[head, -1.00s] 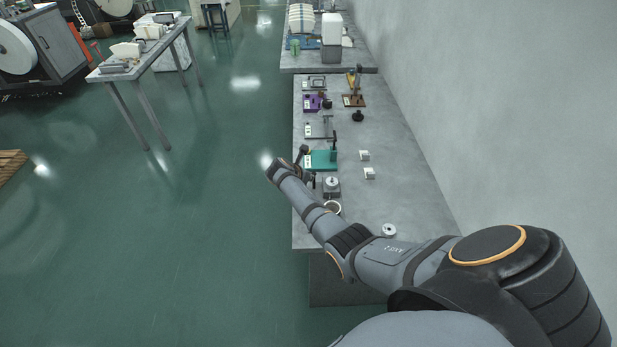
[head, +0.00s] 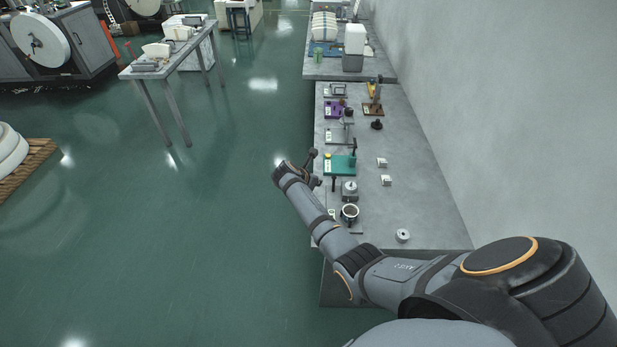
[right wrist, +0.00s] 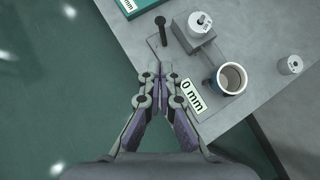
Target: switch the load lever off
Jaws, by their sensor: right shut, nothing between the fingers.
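A black lever with a round knob (right wrist: 160,24) stands at the bench edge in the right wrist view. It also shows as a dark upright stick in the head view (head: 334,184). Beside it is a small grey fixture (right wrist: 192,42) with a round metal piece on top, and a white label reading "0 mm" (right wrist: 194,98). A dark cup with a pale rim (right wrist: 231,78) sits beside the fixture. My right gripper (right wrist: 158,68) is shut and empty at the bench edge, short of the lever and apart from it. My left gripper is out of view.
The grey bench (head: 418,206) runs along the wall. A green fixture (head: 340,166) stands just beyond the lever. Two small white blocks (head: 386,181) and a round white piece (head: 402,235) lie on its right. Open floor (head: 190,240) lies left of the bench.

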